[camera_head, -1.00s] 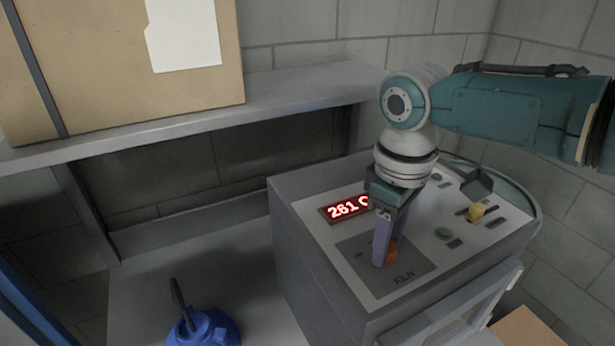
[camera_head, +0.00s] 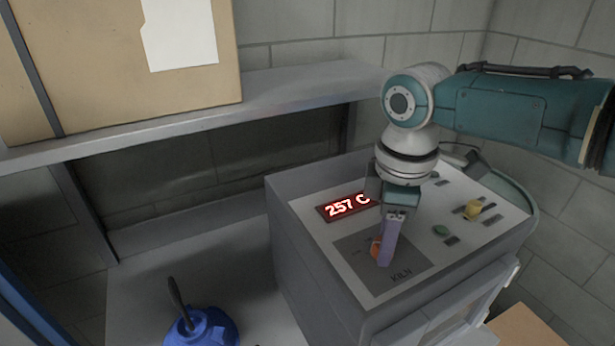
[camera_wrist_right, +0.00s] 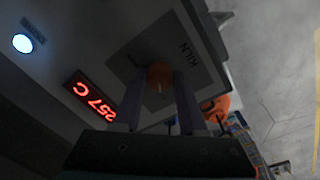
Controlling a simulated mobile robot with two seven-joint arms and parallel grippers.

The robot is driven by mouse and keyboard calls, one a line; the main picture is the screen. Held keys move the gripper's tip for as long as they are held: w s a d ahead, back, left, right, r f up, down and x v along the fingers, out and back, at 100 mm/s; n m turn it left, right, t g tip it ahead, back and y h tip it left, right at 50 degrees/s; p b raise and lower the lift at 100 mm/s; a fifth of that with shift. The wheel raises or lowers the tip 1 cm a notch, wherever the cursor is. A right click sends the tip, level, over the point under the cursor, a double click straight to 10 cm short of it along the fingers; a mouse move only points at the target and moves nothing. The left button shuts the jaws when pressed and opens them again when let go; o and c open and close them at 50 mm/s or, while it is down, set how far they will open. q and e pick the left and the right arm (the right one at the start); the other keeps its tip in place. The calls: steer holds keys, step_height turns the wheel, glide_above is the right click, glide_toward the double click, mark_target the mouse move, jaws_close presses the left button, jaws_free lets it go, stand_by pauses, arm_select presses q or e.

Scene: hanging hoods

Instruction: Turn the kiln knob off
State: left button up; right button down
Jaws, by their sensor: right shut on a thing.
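The kiln (camera_head: 300,230) is a grey box with a pale control panel on top. An orange knob (camera_head: 376,247) sits on a dark square patch labelled KILN. My right gripper (camera_head: 384,258) reaches down from above with its purple fingers at the knob. In the right wrist view the orange knob (camera_wrist_right: 160,78) lies between the two fingertips, and my right gripper (camera_wrist_right: 158,105) is shut on it. The red display (camera_head: 347,207) reads 257 C, and it also shows in the right wrist view (camera_wrist_right: 90,98). My left gripper is not in view.
A grey shelf (camera_head: 290,88) with a cardboard box (camera_head: 110,70) is behind at the left. A blue container (camera_head: 202,327) stands at the front left. Bare surface (camera_head: 200,265) lies between.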

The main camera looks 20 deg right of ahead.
steer(key=shift+a, duration=0.1)
steer(key=shift+c, duration=2.3)
jaws_free()
steer(key=shift+r, duration=0.1)
steer(key=shift+r, duration=0.3)
step_height(320, 180, up, 9)
steer(key=b, duration=0.1)
steer(key=shift+s+r, duration=0.15)
steer(key=shift+s, duration=0.05)
steer(key=shift+a, duration=0.1)
